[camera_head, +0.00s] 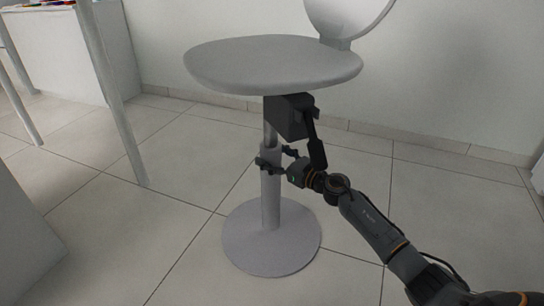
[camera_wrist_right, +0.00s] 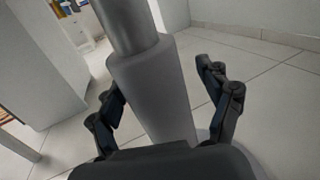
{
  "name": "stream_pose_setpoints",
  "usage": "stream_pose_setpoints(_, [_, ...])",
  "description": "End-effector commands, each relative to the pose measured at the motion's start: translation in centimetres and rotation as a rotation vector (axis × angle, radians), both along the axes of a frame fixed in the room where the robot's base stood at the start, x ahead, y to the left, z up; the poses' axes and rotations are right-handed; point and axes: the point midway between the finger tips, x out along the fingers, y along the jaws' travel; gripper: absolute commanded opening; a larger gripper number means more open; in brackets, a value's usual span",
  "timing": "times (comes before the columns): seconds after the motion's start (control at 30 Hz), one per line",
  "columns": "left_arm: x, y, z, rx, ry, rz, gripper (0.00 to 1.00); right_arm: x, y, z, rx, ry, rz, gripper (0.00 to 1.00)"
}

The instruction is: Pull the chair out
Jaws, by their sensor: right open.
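The chair (camera_head: 272,64) is a grey bar stool with a round seat, a small backrest (camera_head: 346,14), one central post (camera_head: 270,205) and a round floor base (camera_head: 250,250). It stands upright on the floor. My right gripper (camera_head: 272,160) is at the post, below the seat. The right arm comes in from the lower right. My left gripper is in neither view.
A white table (camera_head: 70,50) with thin legs stands at the upper left. A light panel (camera_head: 25,245) fills the lower left edge. A wall (camera_head: 430,80) with a skirting runs behind the stool. Tiled floor (camera_head: 180,260) around the base is clear.

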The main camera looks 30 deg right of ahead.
Motion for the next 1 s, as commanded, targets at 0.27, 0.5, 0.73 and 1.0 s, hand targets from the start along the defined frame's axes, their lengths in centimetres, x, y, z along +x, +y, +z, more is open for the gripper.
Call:
stream_pose_setpoints(0.27, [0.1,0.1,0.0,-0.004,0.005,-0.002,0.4,-1.1,-0.3,-0.1,-0.002,0.002,0.002,0.79])
stream_pose_setpoints(0.5, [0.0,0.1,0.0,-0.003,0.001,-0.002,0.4,-5.5,-2.0,-0.3,-0.002,0.005,0.002,0.79])
stream_pose_setpoints(0.73, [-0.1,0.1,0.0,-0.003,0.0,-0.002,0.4,-9.4,-3.5,-0.2,0.0,0.003,0.001,0.79])
stream_pose_setpoints(1.0, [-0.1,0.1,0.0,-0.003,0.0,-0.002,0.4,-11.2,-4.3,0.0,0.0,0.0,-0.001,0.79])
